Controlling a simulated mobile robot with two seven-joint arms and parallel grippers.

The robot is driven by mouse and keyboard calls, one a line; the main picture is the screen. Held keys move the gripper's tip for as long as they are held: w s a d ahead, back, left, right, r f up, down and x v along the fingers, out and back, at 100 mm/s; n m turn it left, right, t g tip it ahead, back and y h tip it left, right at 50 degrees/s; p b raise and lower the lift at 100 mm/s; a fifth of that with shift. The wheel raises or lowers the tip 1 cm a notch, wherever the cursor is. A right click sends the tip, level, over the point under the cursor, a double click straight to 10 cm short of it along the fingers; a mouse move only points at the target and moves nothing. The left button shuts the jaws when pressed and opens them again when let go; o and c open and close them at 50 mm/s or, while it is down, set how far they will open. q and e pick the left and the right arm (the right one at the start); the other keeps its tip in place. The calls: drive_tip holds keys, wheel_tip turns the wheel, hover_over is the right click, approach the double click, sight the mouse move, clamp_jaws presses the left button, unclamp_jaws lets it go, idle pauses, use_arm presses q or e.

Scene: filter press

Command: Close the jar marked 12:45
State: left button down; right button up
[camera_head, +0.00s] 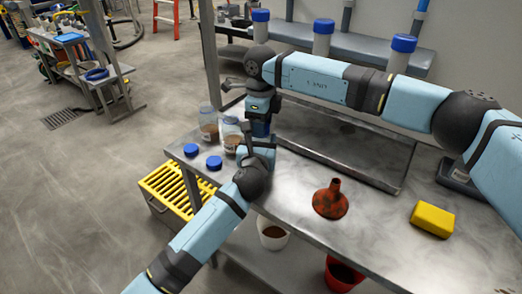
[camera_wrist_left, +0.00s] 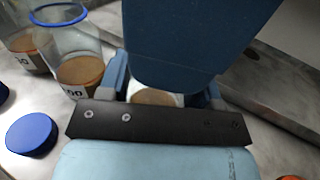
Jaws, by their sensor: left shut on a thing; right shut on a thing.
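My left gripper (camera_head: 262,154) is shut around a clear jar with brown contents. This jar (camera_wrist_left: 157,97) shows between the fingers in the left wrist view; its label is hidden. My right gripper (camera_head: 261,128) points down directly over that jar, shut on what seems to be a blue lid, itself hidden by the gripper. I cannot tell whether the lid touches the rim. Two open jars (camera_head: 208,123) (camera_head: 232,135) with brown contents stand to the left. Two loose blue lids (camera_head: 191,150) (camera_head: 214,163) lie on the table in front of them.
A red-brown funnel (camera_head: 330,199) and a yellow sponge (camera_head: 433,219) are on the steel table (camera_head: 300,180). A raised metal frame lies behind. Blue-capped containers (camera_head: 324,35) stand on the back shelf. A yellow slatted crate (camera_head: 170,190) is at the left edge. Buckets sit below.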

drive_tip(key=m, duration=0.6)
drive_tip(key=shift+m, duration=0.4)
drive_tip(key=m, duration=0.6)
drive_tip(key=shift+m, duration=0.3)
drive_tip(key=o, duration=1)
drive_tip(key=shift+r, duration=2.25)
drive_tip(key=shift+c, duration=0.2)
